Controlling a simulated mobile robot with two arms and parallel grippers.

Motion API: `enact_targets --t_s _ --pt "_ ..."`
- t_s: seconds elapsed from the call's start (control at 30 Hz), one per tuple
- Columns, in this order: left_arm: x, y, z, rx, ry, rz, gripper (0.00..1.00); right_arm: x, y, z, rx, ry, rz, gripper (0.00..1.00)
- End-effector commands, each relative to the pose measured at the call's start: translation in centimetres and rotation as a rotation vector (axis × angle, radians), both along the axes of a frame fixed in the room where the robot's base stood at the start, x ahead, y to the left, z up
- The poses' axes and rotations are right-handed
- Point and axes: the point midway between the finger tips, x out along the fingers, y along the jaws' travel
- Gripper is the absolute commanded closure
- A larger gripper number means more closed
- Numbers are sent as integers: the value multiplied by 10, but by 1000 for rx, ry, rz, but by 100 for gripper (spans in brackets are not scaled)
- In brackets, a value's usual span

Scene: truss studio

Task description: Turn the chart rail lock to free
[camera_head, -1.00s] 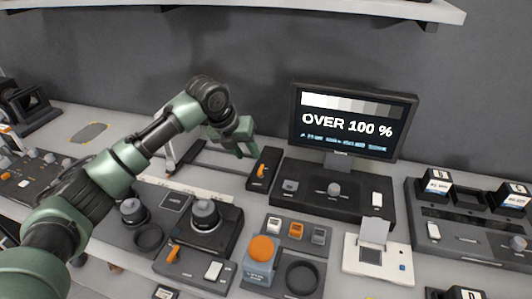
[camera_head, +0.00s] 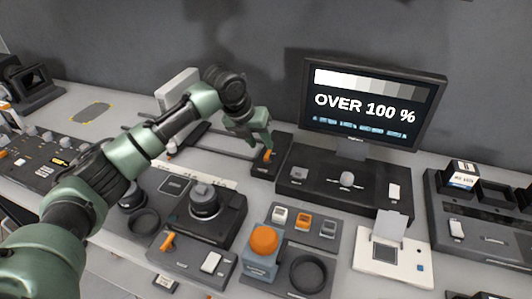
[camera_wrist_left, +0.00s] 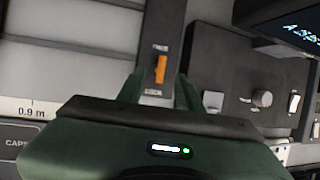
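The chart rail lock is a small black box (camera_head: 262,169) with an orange lever (camera_head: 267,155), left of the monitor's base. In the left wrist view the orange lever (camera_wrist_left: 160,69) stands lengthwise between two small labels, too blurred to read surely. My left gripper (camera_head: 262,138) hangs just above the lever and partly covers the box. In the left wrist view its two fingers (camera_wrist_left: 159,92) are apart, with the lever visible in the gap just beyond their tips. I cannot tell whether a finger touches it. My right gripper is in neither view.
A monitor (camera_head: 371,104) reading "OVER 100 %" stands behind a black control box (camera_head: 335,186) right of the lock. A black knob unit (camera_head: 205,207) and an orange-topped block (camera_head: 263,242) stand nearer. A rail (camera_head: 220,142) runs left from the lock.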

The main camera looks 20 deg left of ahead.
Motion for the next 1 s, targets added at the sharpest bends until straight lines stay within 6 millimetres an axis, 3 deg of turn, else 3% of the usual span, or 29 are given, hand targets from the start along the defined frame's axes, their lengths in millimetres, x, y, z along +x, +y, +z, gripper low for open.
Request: enact_targets --t_s 0.3,0.7,0.83,1.0 --pt "17 -10 -43 -1 3 0 64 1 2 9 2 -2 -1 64" --pt "22 -12 -53 0 0 -2 64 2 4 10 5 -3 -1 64" --pt "21 -12 -53 -1 0 -1 98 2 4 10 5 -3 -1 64" --pt "21 -12 -53 -1 0 -1 100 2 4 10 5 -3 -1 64"
